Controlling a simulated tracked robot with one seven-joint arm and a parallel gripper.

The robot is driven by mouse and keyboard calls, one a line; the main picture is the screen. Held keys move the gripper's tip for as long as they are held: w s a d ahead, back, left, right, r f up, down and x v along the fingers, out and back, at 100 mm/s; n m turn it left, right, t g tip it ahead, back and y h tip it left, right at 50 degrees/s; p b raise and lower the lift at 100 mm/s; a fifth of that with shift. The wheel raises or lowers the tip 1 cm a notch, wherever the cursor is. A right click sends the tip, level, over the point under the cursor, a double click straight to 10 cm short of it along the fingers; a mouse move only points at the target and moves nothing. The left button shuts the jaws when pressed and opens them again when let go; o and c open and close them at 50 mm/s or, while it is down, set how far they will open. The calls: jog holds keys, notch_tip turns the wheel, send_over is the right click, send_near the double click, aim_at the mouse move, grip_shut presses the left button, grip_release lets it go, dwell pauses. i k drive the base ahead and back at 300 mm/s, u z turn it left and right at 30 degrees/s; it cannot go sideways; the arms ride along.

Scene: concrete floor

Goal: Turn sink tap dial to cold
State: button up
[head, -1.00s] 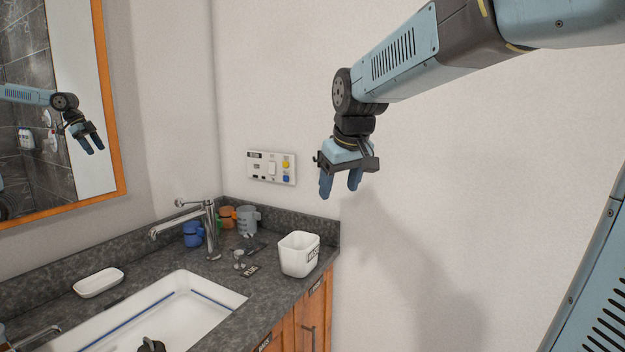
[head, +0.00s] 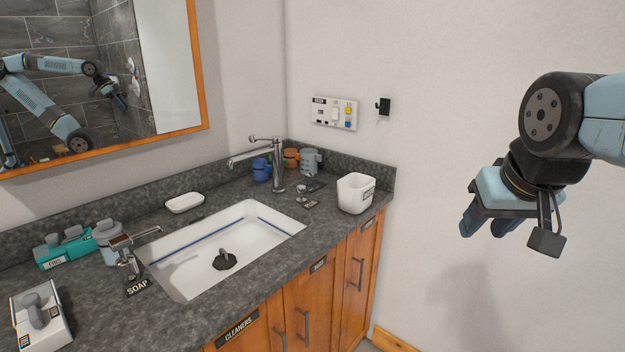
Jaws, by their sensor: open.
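The chrome sink tap (head: 277,170) stands upright on the dark counter at the back right of the sink, its spout over the basin. A small chrome knob (head: 301,193), perhaps the dial, stands on the counter right of the tap, with a dark label plate beside it. I cannot read its setting. My gripper (head: 486,226) is open and empty, fingers pointing down, at the right in front of the bare wall. It is well apart from the tap and the knob.
A white cup (head: 355,193) stands near the counter's right end. Several mugs (head: 310,160) are behind the tap. A soap dispenser (head: 127,258) and a white soap dish (head: 185,202) flank the white basin (head: 200,245). A wall panel (head: 334,113) and black hook (head: 383,106) are above.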

aim_at(310, 177)
jog(key=k, duration=1)
jog(key=z, duration=0.2)
jog(key=i, duration=0.9)
jog(key=u, duration=0.4)
jog(key=i, duration=0.95)
jog(key=u, duration=0.7)
jog(key=k, duration=0.85)
jog(key=u, duration=0.2)
jog(key=i, duration=0.9)
jog(key=z, duration=0.05)
